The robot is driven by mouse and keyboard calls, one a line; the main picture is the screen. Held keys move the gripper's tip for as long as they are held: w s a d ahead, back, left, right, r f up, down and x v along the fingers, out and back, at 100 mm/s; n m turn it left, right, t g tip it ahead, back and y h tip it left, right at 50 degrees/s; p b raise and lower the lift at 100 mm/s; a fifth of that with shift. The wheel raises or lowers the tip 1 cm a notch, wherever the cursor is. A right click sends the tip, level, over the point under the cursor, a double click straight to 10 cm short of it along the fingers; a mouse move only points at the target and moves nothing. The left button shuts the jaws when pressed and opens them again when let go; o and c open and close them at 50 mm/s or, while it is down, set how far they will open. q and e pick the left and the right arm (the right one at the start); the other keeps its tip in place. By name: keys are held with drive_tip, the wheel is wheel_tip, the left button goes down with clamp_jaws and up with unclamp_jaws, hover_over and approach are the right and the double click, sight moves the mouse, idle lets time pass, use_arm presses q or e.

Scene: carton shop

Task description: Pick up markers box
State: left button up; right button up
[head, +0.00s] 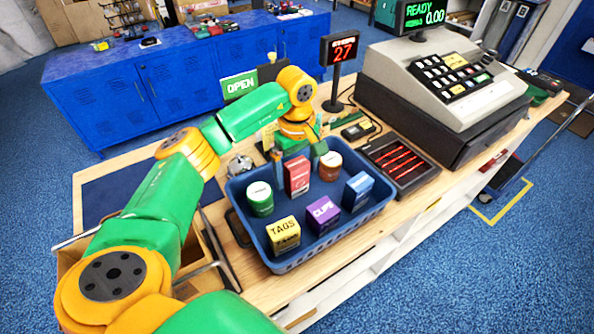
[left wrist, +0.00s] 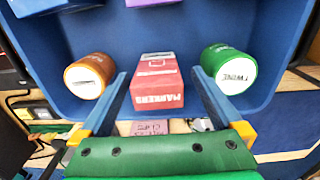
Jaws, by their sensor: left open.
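The red markers box (head: 297,176) stands in the blue basket (head: 322,243), toward its far side. In the left wrist view the markers box (left wrist: 157,82) lies between the two fingers of my left gripper (left wrist: 157,100). My left gripper (head: 298,158) is open, with one finger on each side of the box and a visible gap to each. In the head view it reaches down from the far side of the basket. My right gripper is not in view.
A green twine can (head: 260,199) and an orange can (head: 330,166) flank the box. A yellow tags box (head: 284,234), purple clips box (head: 323,215) and blue box (head: 357,191) share the basket. A cash register (head: 445,80) stands right, a bell (head: 240,165) left.

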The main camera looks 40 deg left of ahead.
use_arm(q)
drive_tip(key=shift+w+a+f, duration=0.1)
drive_tip(key=shift+f, duration=0.4)
drive_tip(key=shift+w+a+f, duration=0.1)
drive_tip(key=shift+f, duration=0.35)
drive_tip(key=shift+s+d+r, duration=0.1)
drive_tip(key=c, duration=1.5)
drive_tip(key=shift+r, duration=0.1)
